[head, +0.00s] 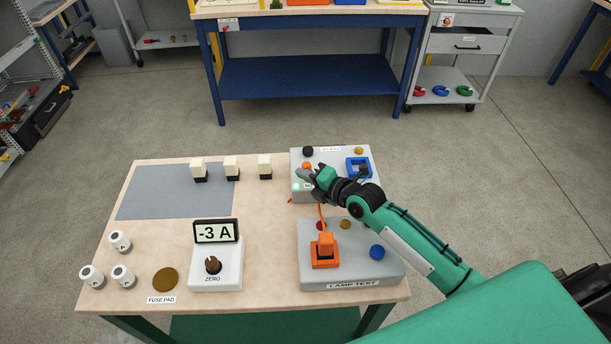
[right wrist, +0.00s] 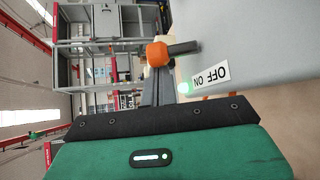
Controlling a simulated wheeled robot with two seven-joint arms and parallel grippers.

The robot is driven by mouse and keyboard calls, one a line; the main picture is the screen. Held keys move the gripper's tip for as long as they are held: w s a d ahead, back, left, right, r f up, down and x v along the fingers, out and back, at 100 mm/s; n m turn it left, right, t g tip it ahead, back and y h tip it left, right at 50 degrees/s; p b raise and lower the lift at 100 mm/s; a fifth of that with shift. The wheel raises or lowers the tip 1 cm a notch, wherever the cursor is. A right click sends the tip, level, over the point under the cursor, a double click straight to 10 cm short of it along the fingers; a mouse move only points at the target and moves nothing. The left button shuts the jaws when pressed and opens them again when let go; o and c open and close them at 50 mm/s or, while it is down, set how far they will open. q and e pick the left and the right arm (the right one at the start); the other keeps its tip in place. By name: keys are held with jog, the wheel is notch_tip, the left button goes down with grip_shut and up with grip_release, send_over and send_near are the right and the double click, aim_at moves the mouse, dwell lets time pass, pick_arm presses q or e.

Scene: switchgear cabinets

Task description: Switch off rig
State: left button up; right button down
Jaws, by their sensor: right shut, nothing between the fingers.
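The rig is a grey box (head: 335,160) at the back right of the near table. It carries an orange-tipped lever (head: 307,165) and a lit green lamp (head: 296,186). In the right wrist view the orange knob (right wrist: 158,54) sits on a dark stem, near an OFF/ON label (right wrist: 212,76) with the green lamp (right wrist: 185,88) glowing by ON. My right gripper (head: 304,174) is shut and empty, its fingertips (right wrist: 157,82) close to the orange knob; I cannot tell whether they touch. My left gripper is not in view.
A LAMP TEST box (head: 350,262) with an orange switch (head: 325,250) stands in front of the rig. A meter reading -3 A (head: 215,232), white fuses (head: 120,242), a brown pad (head: 165,279) and a grey mat (head: 170,200) occupy the table's left part. A blue workbench (head: 310,80) stands behind.

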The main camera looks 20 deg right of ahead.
jog(key=shift+d, duration=0.15)
jog(key=shift+d+m+y+b, duration=0.1)
jog(key=shift+m+y+b, duration=0.3)
jog(key=shift+b, duration=0.4)
jog(key=shift+s+d+r+b, duration=0.1)
jog(key=shift+d+b, duration=0.05)
jog(key=shift+b, duration=0.15)
jog(key=shift+d+r, duration=0.1)
jog(key=shift+d, duration=0.05)
jog(key=shift+s+d+r+t+b, duration=0.15)
jog(key=shift+d+t+b, duration=0.2)
jog(key=shift+d, duration=0.15)
jog(key=shift+s+d, duration=0.1)
jog(key=shift+d, duration=0.35)
jog(key=b+v, duration=0.2)
jog(key=v, duration=1.1)
jog(key=shift+s+d+b, duration=0.2)
jog(key=shift+s+b, duration=0.1)
jog(key=shift+b, duration=0.05)
